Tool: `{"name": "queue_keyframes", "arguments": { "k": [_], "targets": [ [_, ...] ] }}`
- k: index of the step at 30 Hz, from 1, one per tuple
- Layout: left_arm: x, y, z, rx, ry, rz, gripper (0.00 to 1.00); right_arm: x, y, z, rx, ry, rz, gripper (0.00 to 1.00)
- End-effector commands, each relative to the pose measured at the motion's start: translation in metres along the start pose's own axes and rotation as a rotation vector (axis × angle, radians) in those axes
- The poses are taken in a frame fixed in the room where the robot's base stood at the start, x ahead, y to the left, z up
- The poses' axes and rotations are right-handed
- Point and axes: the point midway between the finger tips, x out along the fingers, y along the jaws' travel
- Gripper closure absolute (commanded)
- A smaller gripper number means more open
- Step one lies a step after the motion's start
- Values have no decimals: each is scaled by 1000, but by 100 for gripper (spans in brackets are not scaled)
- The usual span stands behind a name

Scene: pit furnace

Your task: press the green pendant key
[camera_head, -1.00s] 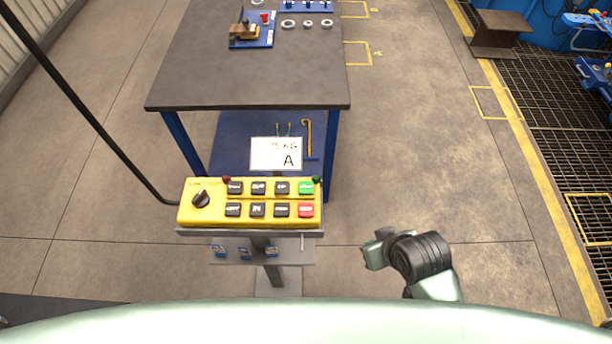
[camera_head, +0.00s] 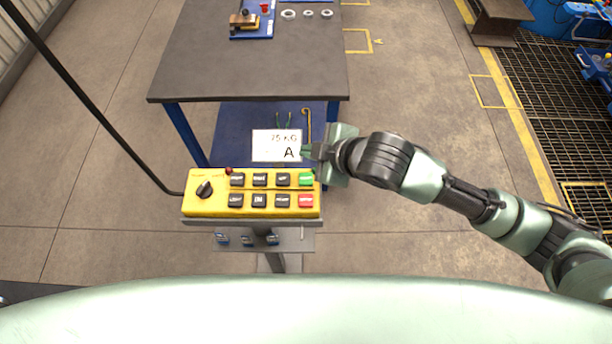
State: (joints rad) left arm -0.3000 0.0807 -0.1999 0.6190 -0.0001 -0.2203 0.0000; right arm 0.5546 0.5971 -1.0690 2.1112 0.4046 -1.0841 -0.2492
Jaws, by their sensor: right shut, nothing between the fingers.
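The yellow pendant box (camera_head: 220,205) stands on a post in front of me, with a black rotary knob (camera_head: 204,189) on its left and two rows of keys. The green key (camera_head: 306,179) is at the right end of the upper row, above the red key (camera_head: 306,201). My right gripper (camera_head: 308,152) is shut and empty. Its fingertips are just beyond the box's far right edge, above the green key in the picture and beside the sign. They look apart from the key, but the height gap is hard to tell. My left gripper is not in view.
A white sign marked A (camera_head: 272,146) stands behind the box, close to my fingers. A dark-topped table (camera_head: 250,75) with blue legs is beyond it. A black cable (camera_head: 90,115) runs to the box's left side.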

Motion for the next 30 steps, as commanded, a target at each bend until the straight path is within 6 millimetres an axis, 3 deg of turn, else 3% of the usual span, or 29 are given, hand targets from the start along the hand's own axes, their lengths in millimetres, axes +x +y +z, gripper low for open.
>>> {"name": "queue_keyframes", "arguments": {
  "k": [13, 21, 30],
  "targets": [
    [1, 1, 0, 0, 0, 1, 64, 2, -1, 1, -3, 0, 0, 100],
    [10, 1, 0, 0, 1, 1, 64, 17, -12, 12, -3, -1, -2, 100],
    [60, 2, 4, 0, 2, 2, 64, 46, -33, 33, -4, 1, 0, 100]
  ]
}}
